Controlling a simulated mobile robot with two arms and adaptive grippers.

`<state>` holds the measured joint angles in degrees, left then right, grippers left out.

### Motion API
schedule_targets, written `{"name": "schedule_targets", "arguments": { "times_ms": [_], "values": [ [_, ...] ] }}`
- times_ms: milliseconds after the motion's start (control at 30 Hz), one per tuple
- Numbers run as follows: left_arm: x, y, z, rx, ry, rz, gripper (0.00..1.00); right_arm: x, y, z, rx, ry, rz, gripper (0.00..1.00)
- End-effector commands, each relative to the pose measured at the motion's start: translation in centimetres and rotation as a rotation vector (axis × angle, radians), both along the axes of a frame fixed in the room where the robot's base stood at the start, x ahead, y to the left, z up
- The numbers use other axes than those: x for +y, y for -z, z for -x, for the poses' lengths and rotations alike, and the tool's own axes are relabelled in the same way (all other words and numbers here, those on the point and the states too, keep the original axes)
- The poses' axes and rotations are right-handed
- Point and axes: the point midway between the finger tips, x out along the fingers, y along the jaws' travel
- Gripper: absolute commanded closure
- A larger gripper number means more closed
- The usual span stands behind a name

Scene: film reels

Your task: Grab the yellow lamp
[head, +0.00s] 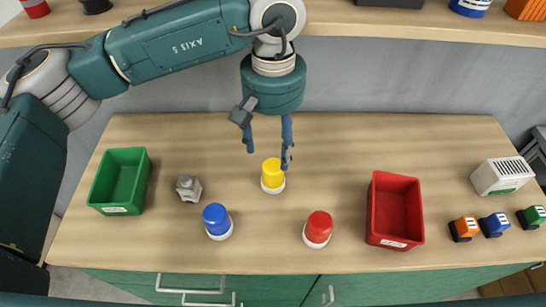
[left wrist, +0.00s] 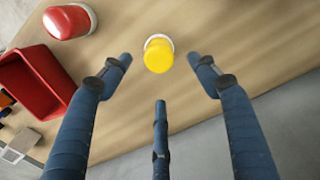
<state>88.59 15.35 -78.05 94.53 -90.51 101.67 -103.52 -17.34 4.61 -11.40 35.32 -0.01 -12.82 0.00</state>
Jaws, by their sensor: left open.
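The yellow lamp (head: 272,173) is a short yellow cylinder on a white base, upright near the middle of the wooden table. My left gripper (head: 268,156) hangs above and just behind it, fingers pointing down. In the left wrist view the yellow lamp (left wrist: 158,56) lies ahead of the spread fingers (left wrist: 160,75), between the lines of the two outer ones and not touched by them. My left gripper is open and empty. My right gripper is not in view.
A blue lamp (head: 215,219) and a red lamp (head: 318,227) stand in front of the yellow one. A green bin (head: 146,178) and grey block (head: 188,188) are left, a red bin (head: 419,207) right. A white vented box (head: 497,177) and small toy vehicles (head: 492,226) sit far right.

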Motion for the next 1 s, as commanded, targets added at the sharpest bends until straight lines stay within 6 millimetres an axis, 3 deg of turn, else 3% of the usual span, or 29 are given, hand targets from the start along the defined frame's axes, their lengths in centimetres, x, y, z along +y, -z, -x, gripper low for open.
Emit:
{"name": "schedule_targets", "arguments": {
  "times_ms": [367,600,867,900,1000],
  "values": [
    [0.1,3.4,0.2,0.005,-0.001,-0.001,0.39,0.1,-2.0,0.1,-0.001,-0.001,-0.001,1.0],
    [0.1,6.9,0.2,0.004,-0.001,0.0,0.39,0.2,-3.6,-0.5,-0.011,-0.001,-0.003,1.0],
    [0.0,7.5,0.2,0.001,0.0,0.001,0.39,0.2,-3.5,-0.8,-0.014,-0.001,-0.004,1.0],
    [0.0,7.5,0.2,0.0,0.0,0.001,0.41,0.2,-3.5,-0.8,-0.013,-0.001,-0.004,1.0],
    [0.0,7.5,0.2,0.001,0.0,0.001,0.61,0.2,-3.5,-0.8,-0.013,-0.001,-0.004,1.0]
  ]
}}
